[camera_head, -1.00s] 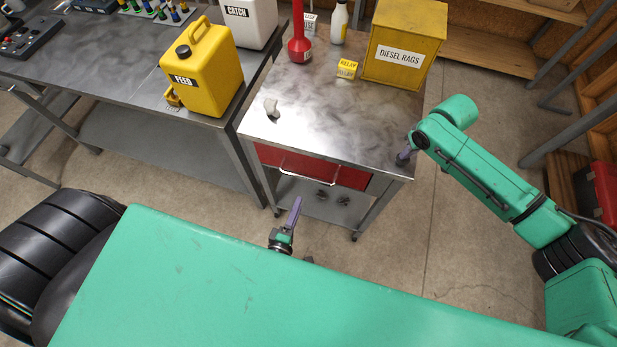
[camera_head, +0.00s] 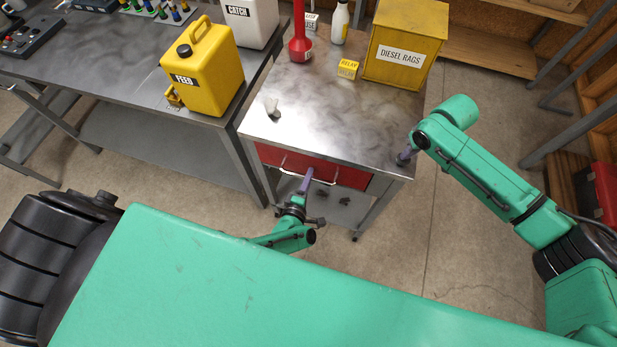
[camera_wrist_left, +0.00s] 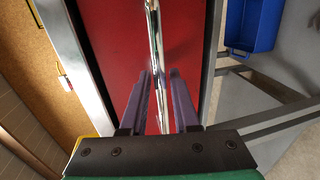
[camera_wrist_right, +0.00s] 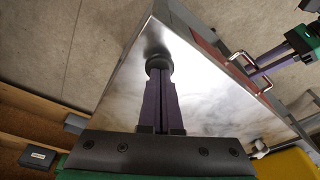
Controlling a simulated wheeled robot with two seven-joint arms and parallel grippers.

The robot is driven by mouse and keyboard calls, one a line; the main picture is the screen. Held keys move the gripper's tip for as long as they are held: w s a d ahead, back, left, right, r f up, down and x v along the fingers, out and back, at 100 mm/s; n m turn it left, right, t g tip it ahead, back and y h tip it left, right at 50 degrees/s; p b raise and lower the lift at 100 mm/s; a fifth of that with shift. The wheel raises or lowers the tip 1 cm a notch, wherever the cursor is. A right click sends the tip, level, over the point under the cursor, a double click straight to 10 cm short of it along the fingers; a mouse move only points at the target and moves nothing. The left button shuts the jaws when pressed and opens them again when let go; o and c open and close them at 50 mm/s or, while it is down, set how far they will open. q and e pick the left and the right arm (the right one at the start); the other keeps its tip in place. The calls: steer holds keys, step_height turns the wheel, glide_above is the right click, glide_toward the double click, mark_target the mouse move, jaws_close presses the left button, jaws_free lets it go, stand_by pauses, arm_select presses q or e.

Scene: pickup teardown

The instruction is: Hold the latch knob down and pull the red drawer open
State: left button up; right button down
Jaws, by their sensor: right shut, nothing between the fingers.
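The red drawer (camera_head: 352,178) sits closed-looking under the metal top of the small cart, with a silver bar handle (camera_head: 325,183) on its front. My left gripper (camera_head: 308,172) is at the handle. In the left wrist view its fingers (camera_wrist_left: 160,76) are apart, one on each side of the handle bar (camera_wrist_left: 154,30), and a gap shows around the bar. My right gripper (camera_head: 404,154) is at the cart's front right corner. In the right wrist view its shut fingers (camera_wrist_right: 158,82) point tips-first at the round dark latch knob (camera_wrist_right: 158,63) and seem to touch it.
On the cart top (camera_head: 335,120) stand a yellow diesel rags box (camera_head: 405,45), a red funnel-like item (camera_head: 299,45), a white bottle (camera_head: 340,22) and a yellow relay box (camera_head: 347,70). A bench with a yellow feed jug (camera_head: 205,75) is to the left. Floor before the drawer is open.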

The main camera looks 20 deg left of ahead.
arm_select(q)
jaws_close()
stand_by(1.2)
